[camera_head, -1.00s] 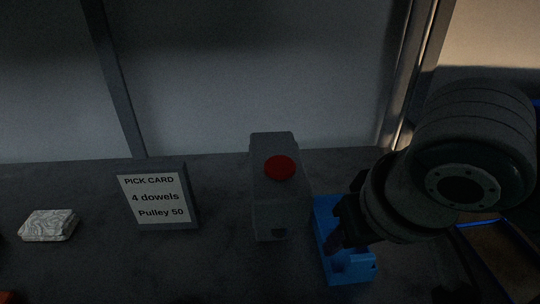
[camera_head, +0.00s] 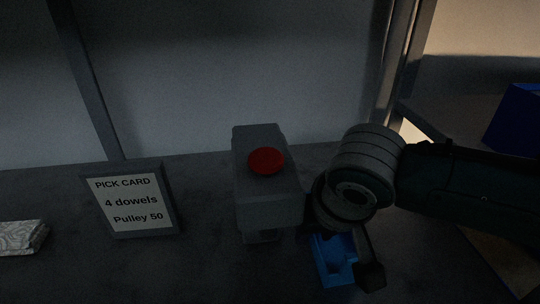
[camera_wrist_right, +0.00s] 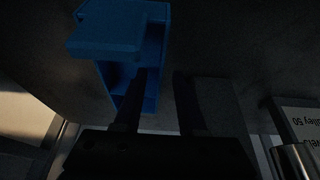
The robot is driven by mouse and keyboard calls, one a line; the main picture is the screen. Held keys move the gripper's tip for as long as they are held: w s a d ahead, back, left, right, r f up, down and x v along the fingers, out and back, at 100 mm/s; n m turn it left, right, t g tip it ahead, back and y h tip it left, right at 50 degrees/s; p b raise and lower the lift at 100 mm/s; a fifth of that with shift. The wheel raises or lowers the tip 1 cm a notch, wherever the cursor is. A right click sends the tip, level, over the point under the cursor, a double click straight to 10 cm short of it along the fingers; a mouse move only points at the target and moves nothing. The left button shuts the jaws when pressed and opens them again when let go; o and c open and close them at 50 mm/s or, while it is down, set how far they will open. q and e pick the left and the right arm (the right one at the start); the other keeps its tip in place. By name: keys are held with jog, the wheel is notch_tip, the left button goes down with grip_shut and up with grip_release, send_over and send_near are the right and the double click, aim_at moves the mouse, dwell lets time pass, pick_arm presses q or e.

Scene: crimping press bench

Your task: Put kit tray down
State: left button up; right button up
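The blue kit tray (camera_head: 322,264) is on the dark bench, right of the grey box with the red button. My right wrist hides its far part. My right gripper (camera_head: 358,250) is at the tray, its fingers pointing down, partly hidden. In the right wrist view the tray (camera_wrist_right: 105,46) shows its compartments. The two fingers of the gripper (camera_wrist_right: 160,80) stand apart there. One finger overlaps the tray's open side, and the tray's side wall shows between the fingers with a gap to the other finger. My left gripper is out of view.
A grey box with a red button (camera_head: 266,160) stands close left of the tray. A pick card stand (camera_head: 130,200) and a pale patterned block (camera_head: 20,238) are farther left. A blue item (camera_head: 515,120) is at the right. Bench between card and box is clear.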

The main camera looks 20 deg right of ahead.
jog(key=shift+w+f, duration=0.1)
jog(key=shift+f, duration=0.1)
grip_shut()
dwell(1.3)
